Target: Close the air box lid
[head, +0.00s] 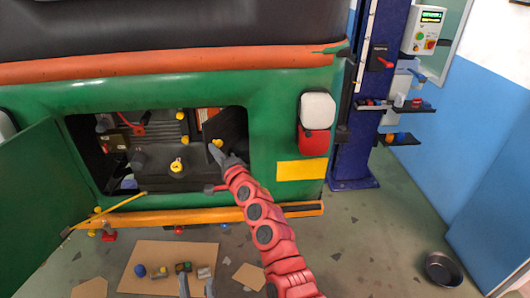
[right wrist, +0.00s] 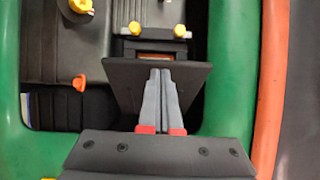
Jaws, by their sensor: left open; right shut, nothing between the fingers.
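The dark flat lid (head: 232,127) stands tilted open at the right side of the engine bay in the head view. In the right wrist view the lid (right wrist: 190,76) is a black plate, with the box opening and an orange-brown strip (right wrist: 155,58) beyond it. Two yellow knobs (right wrist: 180,31) sit past the strip. My right gripper (head: 215,150) is shut and empty at the lid; its fingertips (right wrist: 160,72) overlap the plate, and contact cannot be told. My left gripper (head: 197,284) is open and low at the bottom edge, over the floor.
The green bay frame (head: 268,130) surrounds the opening, with an open green door (head: 40,185) at left. An orange bumper (head: 150,218) runs below. Cardboard (head: 130,280) with small parts lies on the floor. A blue lift post (head: 362,120) stands right; a dark bowl (head: 443,268) lies on the floor.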

